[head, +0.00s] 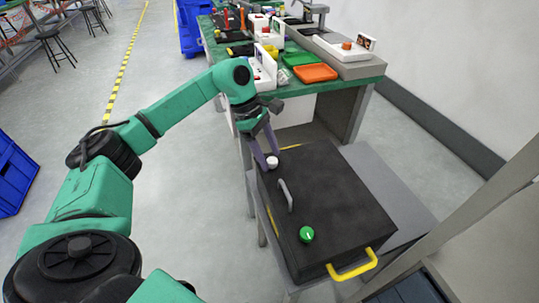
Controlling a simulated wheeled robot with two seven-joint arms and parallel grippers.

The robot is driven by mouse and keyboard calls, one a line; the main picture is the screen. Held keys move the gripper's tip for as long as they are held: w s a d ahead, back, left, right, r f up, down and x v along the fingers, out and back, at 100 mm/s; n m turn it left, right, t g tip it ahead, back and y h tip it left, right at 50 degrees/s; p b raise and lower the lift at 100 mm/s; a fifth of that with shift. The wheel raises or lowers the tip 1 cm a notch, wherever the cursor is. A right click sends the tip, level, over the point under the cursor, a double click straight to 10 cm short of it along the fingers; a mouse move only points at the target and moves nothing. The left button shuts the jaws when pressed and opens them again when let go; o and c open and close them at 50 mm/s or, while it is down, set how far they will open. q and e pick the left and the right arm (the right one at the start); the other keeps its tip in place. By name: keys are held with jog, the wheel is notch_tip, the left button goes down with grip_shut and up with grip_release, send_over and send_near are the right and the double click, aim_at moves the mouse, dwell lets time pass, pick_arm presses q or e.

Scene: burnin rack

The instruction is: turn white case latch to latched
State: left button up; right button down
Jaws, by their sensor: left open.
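The white case latch (272,164) is a small round white knob near the far left corner of the top of a black case (335,190). The gripper is open, and I cannot tell whether either finger touches the knob. The knob's turn position is too small to read. My right gripper is not in view.
A grey bar handle (286,195) and a green knob (306,234) stand on the case top. A yellow handle (352,265) sticks out at its near edge. Behind is a green bench (345,83) with an orange tray (315,73), a green tray (298,58) and several devices.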

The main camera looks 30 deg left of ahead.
pick_arm(q)
jog(key=shift+d+f, duration=0.15)
jog(key=shift+f, duration=0.1)
grip_shut()
